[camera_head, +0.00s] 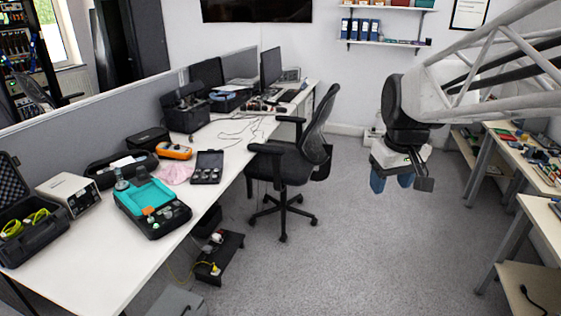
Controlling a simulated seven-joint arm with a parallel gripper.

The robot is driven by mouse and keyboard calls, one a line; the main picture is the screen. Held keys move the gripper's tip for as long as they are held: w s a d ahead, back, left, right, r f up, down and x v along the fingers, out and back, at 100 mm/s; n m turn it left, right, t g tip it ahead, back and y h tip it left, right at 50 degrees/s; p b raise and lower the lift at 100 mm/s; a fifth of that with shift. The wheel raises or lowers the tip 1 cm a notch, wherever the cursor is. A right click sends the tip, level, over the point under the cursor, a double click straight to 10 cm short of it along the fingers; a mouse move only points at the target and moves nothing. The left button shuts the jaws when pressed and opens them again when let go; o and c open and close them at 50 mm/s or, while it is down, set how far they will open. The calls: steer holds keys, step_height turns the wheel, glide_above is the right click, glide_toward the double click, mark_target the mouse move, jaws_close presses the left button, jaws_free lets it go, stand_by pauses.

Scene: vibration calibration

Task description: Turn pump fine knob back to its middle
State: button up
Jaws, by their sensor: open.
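A teal and black bench device (152,205) sits on the white table at the left. It has a round upright fitting at its back left corner and small round knobs on its black front part. It may be the pump, but I cannot tell which knob is the fine knob or how it is turned. My gripper (392,182) hangs in the air at the right, pointing down, with blue fingertips. It is open, shows nothing between its fingers, and is far from the device.
The white table (110,270) carries an open black case (25,225), a grey box (68,192), an orange meter (174,151) and a case of round parts (207,167). An office chair (290,160) stands between the table and my gripper. The front floor is mostly clear.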

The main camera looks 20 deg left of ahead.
steer(key=w+a+f+n, duration=0.25)
steer(key=w+a, duration=0.35)
steer(key=a, duration=0.5)
steer(key=w+a+f+n+g, duration=0.1)
steer(key=w+a+f+n, duration=0.15)
steer(key=w+a, duration=0.65)
steer(key=w+a+f+n, duration=0.2)
steer(key=w+a+n, duration=0.15)
steer(key=a, duration=1.05)
steer(key=n+g, duration=0.1)
steer(key=n, duration=0.6)
glide_toward(168, 213)
steer(key=shift+w+d+f, duration=0.2)
steer(key=shift+w+f, duration=0.05)
steer(key=shift+w, duration=0.05)
steer(key=shift+s+a+f+n, duration=0.2)
steer(key=shift+a+f+n, duration=0.05)
steer(key=shift+a+f, duration=0.15)
steer(key=shift+f, duration=3.85)
